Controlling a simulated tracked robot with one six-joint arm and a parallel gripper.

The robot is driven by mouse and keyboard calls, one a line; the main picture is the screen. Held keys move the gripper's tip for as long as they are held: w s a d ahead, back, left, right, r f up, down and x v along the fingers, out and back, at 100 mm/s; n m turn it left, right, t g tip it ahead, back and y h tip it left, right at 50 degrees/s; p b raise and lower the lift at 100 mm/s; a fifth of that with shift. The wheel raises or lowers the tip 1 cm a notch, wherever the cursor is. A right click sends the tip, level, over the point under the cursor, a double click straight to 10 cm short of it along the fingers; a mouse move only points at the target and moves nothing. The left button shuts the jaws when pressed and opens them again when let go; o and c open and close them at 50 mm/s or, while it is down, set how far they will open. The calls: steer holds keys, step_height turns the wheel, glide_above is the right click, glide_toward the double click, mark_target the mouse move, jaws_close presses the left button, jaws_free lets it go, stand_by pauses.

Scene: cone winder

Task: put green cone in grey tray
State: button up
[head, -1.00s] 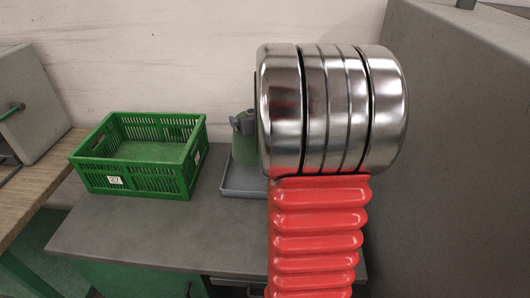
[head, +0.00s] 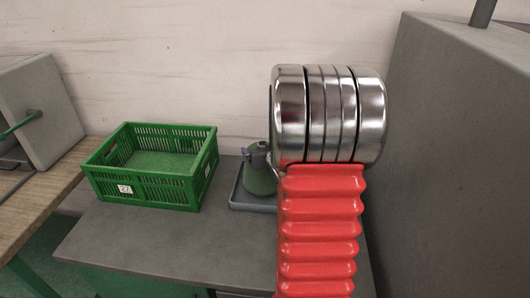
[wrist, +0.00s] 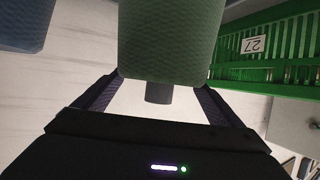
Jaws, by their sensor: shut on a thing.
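The green cone (head: 259,180) is upright, with its narrow end up, at the grey tray (head: 236,203). Its base appears inside the tray's outline; I cannot tell whether it touches the tray floor. My gripper (head: 257,149) is at the cone's top and shut on it. In the wrist view the cone (wrist: 172,38) fills the top middle, upside down, with its grey tube tip pointing down between my fingers (wrist: 158,100). My arm hides the right part of the tray in the head view.
A green crate (head: 150,190) marked 27 stands left of the tray on the grey table (head: 150,240). A tall grey cabinet (head: 450,160) is at the right. A blue-grey textured thing (wrist: 22,22), cut off, shows at the wrist view's upper left.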

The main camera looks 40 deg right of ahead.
steer(key=shift+f, duration=0.65)
steer(key=o, duration=1.9)
steer(key=shift+f, duration=0.1)
steer(key=shift+c, duration=0.2)
steer(key=v, duration=1.2)
